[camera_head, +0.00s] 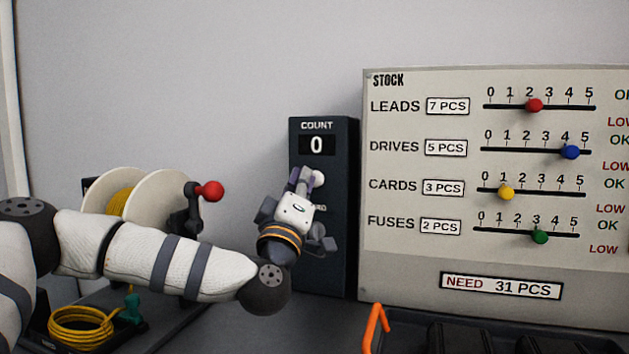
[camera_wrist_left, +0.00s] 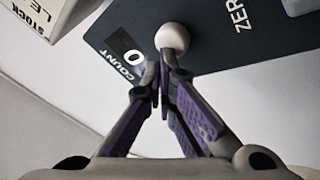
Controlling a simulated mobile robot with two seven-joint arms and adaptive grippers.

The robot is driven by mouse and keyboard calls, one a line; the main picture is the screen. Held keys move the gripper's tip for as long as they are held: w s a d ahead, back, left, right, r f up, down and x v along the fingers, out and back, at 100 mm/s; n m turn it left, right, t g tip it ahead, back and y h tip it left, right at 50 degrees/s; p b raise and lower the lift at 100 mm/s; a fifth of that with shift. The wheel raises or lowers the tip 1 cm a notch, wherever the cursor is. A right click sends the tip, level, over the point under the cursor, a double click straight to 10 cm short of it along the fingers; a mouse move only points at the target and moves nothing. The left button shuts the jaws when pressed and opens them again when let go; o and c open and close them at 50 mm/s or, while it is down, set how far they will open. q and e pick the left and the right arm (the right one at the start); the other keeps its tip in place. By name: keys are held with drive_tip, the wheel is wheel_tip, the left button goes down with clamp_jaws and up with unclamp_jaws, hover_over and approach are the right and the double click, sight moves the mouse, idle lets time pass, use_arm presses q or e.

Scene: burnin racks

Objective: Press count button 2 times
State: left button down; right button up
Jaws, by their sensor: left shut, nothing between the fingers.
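A dark upright box labelled COUNT (camera_head: 340,140) stands left of the stock board, and its display (camera_head: 317,146) reads 0. A round white button (camera_head: 319,178) sits below the display, partly hidden by my gripper. My left gripper (camera_head: 303,174) is shut and empty, its fingertips at the button. In the left wrist view the white button (camera_wrist_left: 172,38) is just beyond the closed fingertips (camera_wrist_left: 160,66). I cannot tell whether they touch it. The display (camera_wrist_left: 126,57) also shows 0 there. A lower label is mostly hidden in the head view; the wrist view shows "ZER". My right gripper is not in view.
A STOCK board (camera_head: 420,270) with several coloured sliders stands to the right. A cable reel (camera_head: 160,190) with a red-knobbed crank (camera_head: 210,190) is behind my left arm. Yellow cable (camera_head: 80,325) lies at lower left. A dark rack with an orange handle (camera_head: 375,325) is at lower right.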

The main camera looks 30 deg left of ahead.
use_arm(q)
drive_tip(key=shift+w+a, duration=0.1)
drive_tip(key=shift+w, duration=0.3)
idle(0.3)
drive_tip(key=shift+s+d+p, duration=0.2)
drive_tip(key=shift+s+p, duration=0.2)
drive_tip(key=shift+s, duration=0.5)
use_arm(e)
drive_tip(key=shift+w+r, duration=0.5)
